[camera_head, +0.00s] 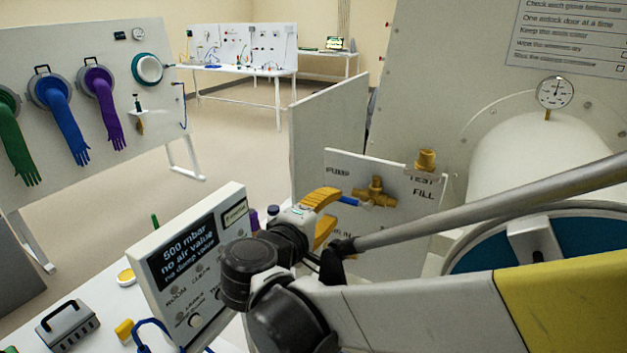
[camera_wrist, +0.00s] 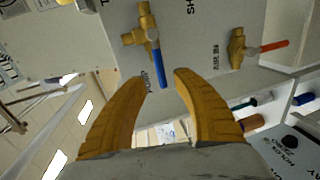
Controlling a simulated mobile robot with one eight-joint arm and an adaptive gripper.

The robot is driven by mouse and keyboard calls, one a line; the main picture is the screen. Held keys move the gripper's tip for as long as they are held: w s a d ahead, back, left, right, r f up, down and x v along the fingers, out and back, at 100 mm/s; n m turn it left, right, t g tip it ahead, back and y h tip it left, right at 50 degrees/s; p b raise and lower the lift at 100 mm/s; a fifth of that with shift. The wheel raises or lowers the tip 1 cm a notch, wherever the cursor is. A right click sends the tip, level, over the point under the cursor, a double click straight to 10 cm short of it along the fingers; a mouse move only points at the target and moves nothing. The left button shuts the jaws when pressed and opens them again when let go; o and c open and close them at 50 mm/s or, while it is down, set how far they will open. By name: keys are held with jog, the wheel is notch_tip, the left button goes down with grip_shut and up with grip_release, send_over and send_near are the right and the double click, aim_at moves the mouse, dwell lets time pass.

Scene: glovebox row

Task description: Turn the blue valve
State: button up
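The blue valve has a brass body (camera_head: 376,193) and a blue lever handle (camera_head: 348,201) on a white panel labelled PUMP, TEST and FILL. In the wrist view the blue handle (camera_wrist: 156,62) hangs from its brass body (camera_wrist: 140,25), its free end pointing toward my gripper. My gripper (camera_head: 338,207) has two yellow-orange fingers, spread apart. In the wrist view my gripper (camera_wrist: 160,76) is open, with the end of the handle in the gap between the fingertips. I cannot tell whether either finger touches it.
A second brass valve with a red-orange handle (camera_wrist: 272,46) sits to the right in the wrist view. A brass fitting (camera_head: 426,160) tops the panel. A display box (camera_head: 185,255) stands left of my gripper. A round chamber with a gauge (camera_head: 555,92) is at right.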

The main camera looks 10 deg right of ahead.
jog(key=v, duration=0.6)
dwell(0.4)
jog(key=s+d+f+m+g+y+b, duration=0.2)
jog(key=s+d+f+m+g, duration=0.15)
jog(key=d+f, duration=0.6)
jog(key=s+d+f+m+g+y+b, duration=0.2)
jog(key=s+f+m+y+b, duration=0.1)
jog(key=s+f+m+y, duration=0.4)
jog(key=s, duration=0.3)
jog(key=shift+d+f, duration=0.2)
jog(key=shift+s, duration=0.1)
